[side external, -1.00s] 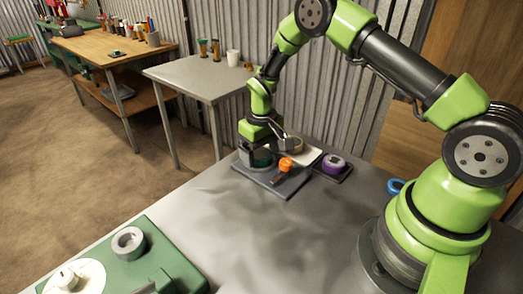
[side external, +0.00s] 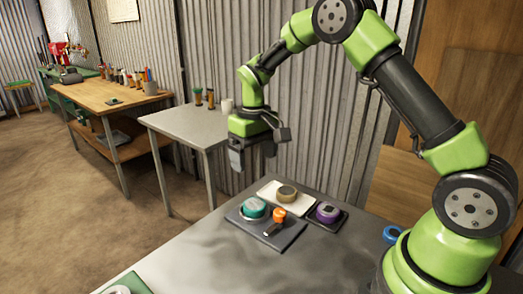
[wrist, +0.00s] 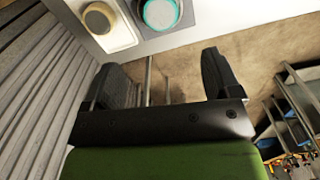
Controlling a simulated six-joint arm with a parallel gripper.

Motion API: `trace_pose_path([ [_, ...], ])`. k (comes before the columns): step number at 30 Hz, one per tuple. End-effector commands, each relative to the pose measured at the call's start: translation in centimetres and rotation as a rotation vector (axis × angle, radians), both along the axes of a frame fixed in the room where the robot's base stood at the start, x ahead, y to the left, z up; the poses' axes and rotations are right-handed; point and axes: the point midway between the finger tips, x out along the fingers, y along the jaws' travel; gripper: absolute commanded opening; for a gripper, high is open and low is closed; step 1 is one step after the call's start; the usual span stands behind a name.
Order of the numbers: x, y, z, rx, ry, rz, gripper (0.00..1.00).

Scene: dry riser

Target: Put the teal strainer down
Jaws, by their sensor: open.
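The teal strainer (side external: 253,208) is a round piece with a teal rim, resting on the left part of a dark grey mat (side external: 262,235). It also shows at the top of the wrist view (wrist: 145,14), partly cut off by the frame edge. My gripper (side external: 252,158) hangs in the air above and behind the strainer, clear of it. Its fingers are wide apart with nothing between them, as the wrist view (wrist: 163,65) also shows.
An orange-topped tool (side external: 279,213) lies right beside the strainer on the mat. A tan round piece (side external: 287,191) sits on a white tray (side external: 267,191) behind. A purple round piece (side external: 327,212) is on a dark tray to the right.

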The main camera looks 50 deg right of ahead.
Motion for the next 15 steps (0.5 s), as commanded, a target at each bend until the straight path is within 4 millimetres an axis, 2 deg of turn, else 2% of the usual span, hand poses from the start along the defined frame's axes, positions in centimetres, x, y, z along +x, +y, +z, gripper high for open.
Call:
trace_pose_path([
  [5, -0.2, 0.1, 0.9, 0.001, -0.010, -0.003, 0.83],
  [7, -0.5, 0.5, 2.2, 0.004, -0.034, -0.008, 0.83],
  [11, -2.5, 1.7, 6.6, 0.021, -0.119, -0.032, 0.83],
  [15, -6.4, 3.5, 11.5, 0.055, -0.236, -0.071, 0.83],
])
